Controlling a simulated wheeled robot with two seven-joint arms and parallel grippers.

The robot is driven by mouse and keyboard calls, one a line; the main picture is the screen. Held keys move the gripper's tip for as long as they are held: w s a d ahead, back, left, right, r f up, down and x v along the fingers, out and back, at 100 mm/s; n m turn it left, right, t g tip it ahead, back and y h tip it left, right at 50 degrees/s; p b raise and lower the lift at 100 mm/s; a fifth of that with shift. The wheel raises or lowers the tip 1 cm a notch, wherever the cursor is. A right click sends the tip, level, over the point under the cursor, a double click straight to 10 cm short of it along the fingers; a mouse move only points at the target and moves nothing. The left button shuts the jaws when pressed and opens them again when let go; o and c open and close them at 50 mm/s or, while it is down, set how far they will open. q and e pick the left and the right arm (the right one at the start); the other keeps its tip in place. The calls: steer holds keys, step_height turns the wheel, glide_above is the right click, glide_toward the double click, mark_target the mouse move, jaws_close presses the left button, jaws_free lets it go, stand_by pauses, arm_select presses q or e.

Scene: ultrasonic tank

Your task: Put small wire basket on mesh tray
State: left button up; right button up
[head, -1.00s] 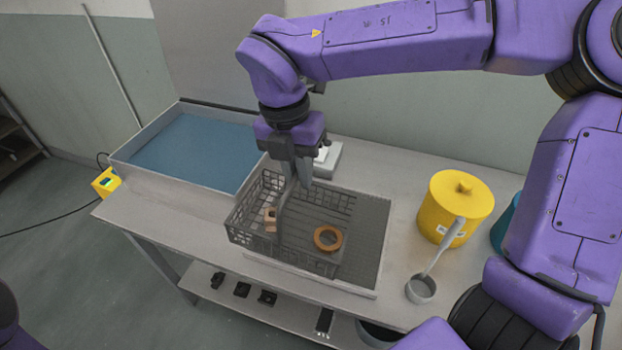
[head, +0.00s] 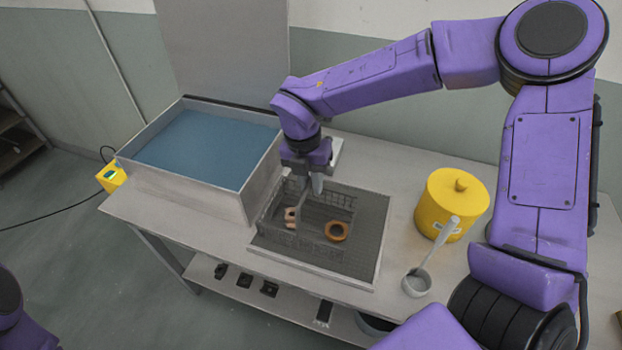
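The small wire basket (head: 277,229) is dark grey and holds a brown-orange ring (head: 337,231) and a small tan block piece (head: 291,217). It is over the left and middle part of the mesh tray (head: 362,258), upright, and looks to rest on it. My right gripper (head: 311,185) points down at the basket's handle, with its fingers shut on it as far as I can tell. The fingertips are small and partly blend with the handle. My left gripper is out of view; only a bit of my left arm shows at the lower left.
The ultrasonic tank (head: 245,205) with blue liquid stands left of the tray. A yellow lidded pot (head: 448,205) and a small grey cup with a handled tool (head: 417,285) are to the right. A yellow box (head: 111,178) hangs at the table's left end. A lower shelf holds small dark items.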

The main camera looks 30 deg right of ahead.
steer(key=shift+o, duration=1.2)
step_height(320, 180, up, 12)
steer(key=w+a+b, duration=0.1)
steer(key=shift+w, duration=0.1)
stand_by(0.4)
